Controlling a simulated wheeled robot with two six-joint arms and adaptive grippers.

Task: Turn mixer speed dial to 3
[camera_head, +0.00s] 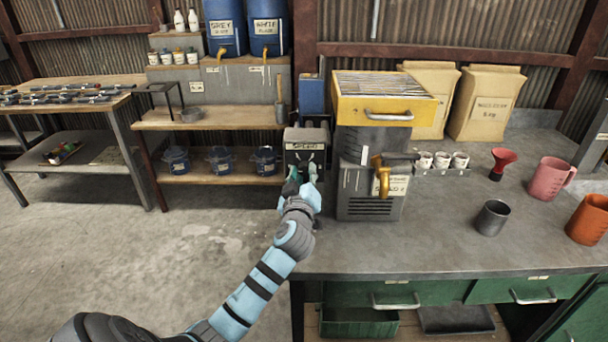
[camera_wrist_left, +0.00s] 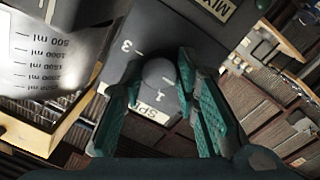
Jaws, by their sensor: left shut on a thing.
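The mixer speed dial (camera_wrist_left: 158,74) is a round grey knob on a dark grey panel, with a white "3" and "1" printed close by and a partly covered speed label (camera_wrist_left: 150,111). My left gripper (camera_wrist_left: 160,80) has its two green-padded fingers on either side of the knob and is shut on it. In the head view my left gripper (camera_head: 303,184) is at the front of the dark grey mixer box (camera_head: 306,138) and hides the dial there. I cannot tell which number the dial points at. My right gripper is not in view.
A grey machine (camera_head: 372,196) with a yellow top tray (camera_head: 385,105) stands just right of the box. The counter (camera_head: 440,225) holds a grey cup (camera_head: 492,217), a red funnel (camera_head: 502,163) and a pink jug (camera_head: 550,178). Open floor lies at left.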

